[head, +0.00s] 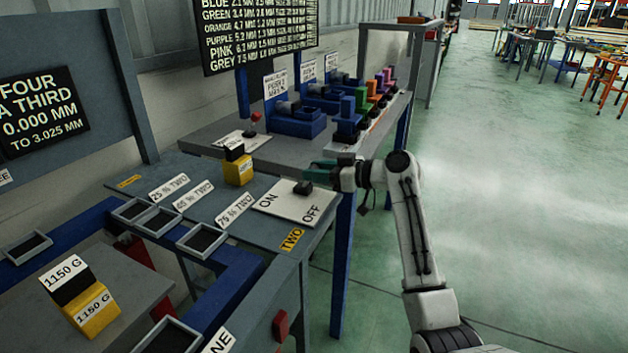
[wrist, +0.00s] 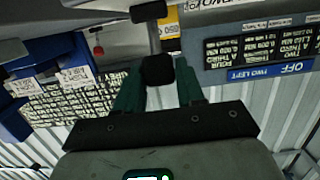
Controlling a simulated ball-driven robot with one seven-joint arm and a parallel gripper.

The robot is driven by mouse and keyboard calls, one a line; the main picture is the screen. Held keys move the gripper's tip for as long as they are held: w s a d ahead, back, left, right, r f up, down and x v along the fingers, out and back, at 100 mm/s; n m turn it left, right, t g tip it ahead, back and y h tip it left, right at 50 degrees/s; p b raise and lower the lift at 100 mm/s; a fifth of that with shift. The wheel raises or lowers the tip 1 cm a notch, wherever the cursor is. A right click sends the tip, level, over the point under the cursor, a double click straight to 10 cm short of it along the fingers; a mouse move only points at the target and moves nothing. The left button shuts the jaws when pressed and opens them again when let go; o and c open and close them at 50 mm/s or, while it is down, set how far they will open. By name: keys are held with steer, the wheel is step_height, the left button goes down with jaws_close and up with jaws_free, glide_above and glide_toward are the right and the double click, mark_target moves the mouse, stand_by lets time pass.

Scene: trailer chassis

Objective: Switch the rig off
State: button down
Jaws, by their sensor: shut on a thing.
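The rig's switch plate (head: 290,210) is a pale panel on the grey bench, lettered ON at its left and OFF at its right. A black switch knob (head: 303,187) stands at the plate's back edge, over toward the OFF side. My gripper (head: 309,178) reaches in from the right with its dark green fingers at the knob. In the wrist view my gripper (wrist: 158,88) is shut on the black knob (wrist: 158,69), one finger on each side. The lever's lower part is hidden, so its exact setting cannot be told.
A yellow weight with a black top (head: 238,170) stands behind the plate. Blue clamps (head: 297,120) and coloured blocks (head: 376,92) line the back bench. Another yellow weight (head: 92,308) sits at front left. Open green floor (head: 500,200) lies to the right.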

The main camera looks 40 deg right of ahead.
steer(key=shift+s+f+t+b, duration=0.1)
steer(key=shift+s+t+b, duration=0.05)
steer(key=shift+t+b, duration=0.2)
stand_by(0.3)
steer(key=c, duration=0.8)
jaws_free()
steer(key=shift+o, duration=0.2)
steer(key=shift+s, duration=0.1)
steer(key=v, duration=1)
steer(key=shift+s+d, duration=0.3)
